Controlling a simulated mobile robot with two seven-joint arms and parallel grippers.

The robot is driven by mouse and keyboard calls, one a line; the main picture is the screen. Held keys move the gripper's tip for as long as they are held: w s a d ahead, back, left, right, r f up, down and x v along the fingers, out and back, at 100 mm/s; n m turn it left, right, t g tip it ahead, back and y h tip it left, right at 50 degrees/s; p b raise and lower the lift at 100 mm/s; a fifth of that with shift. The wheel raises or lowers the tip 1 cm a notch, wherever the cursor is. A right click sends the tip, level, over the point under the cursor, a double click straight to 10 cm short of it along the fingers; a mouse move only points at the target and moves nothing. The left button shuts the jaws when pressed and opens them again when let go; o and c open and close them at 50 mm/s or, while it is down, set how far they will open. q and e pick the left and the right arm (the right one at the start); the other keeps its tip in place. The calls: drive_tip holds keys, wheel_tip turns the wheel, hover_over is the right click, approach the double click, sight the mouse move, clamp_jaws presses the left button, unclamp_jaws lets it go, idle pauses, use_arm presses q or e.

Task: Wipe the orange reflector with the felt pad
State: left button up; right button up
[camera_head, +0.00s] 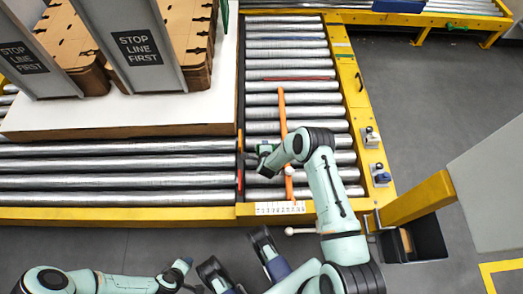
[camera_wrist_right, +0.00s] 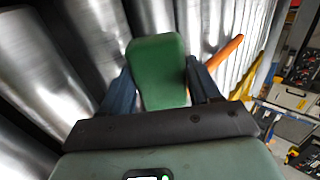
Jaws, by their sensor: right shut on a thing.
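A small upright orange piece (camera_head: 240,140), which looks like the reflector, sits on the dark rail between the two roller sections in the head view. My right gripper (camera_head: 262,157) is just right of it, over the rollers. It is shut on the green felt pad (camera_wrist_right: 158,72), which sits between its two dark fingers in the right wrist view. The pad shows only as a small green patch (camera_head: 265,147) in the head view. I cannot tell whether it touches the orange piece. My left arm is low at the left; its gripper (camera_head: 183,267) is too small to read.
A red strip (camera_head: 240,180) is on the same rail. Stacked brown blanks (camera_head: 185,45) stand on a white board (camera_head: 120,118) behind grey uprights. A yellow frame (camera_head: 355,100) edges the rollers.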

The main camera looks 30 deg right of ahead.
drive_tip(key=shift+s+d, duration=0.4)
drive_tip(key=shift+d, duration=0.25)
drive_tip(key=shift+s+d, duration=0.35)
drive_tip(key=shift+d, duration=0.3)
